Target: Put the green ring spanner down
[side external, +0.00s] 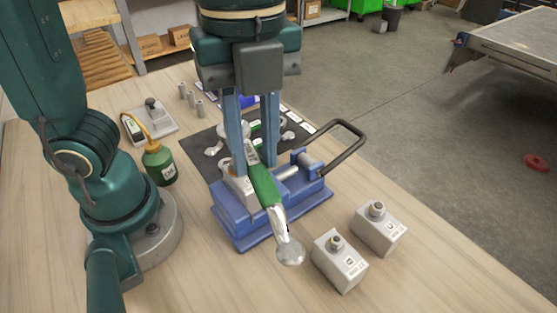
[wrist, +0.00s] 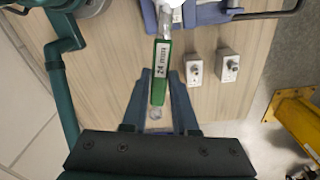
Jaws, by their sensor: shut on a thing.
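The green ring spanner (side external: 264,186) has a green handle and silver ends. It slants over the blue vise (side external: 240,230), its near ring end pointing to the front. I cannot tell whether the spanner touches the vise. A dark mat (side external: 203,140) with other tools and white labels lies behind the vise, partly hidden by my gripper.
Two grey metal blocks with studs, one nearer (side external: 339,265) and one farther right (side external: 379,230), stand right of the vise. A green oil bottle (side external: 160,165) stands at left. The vise's dark handle (side external: 350,140) sticks out to the right. The front bench top (side external: 215,285) is clear.

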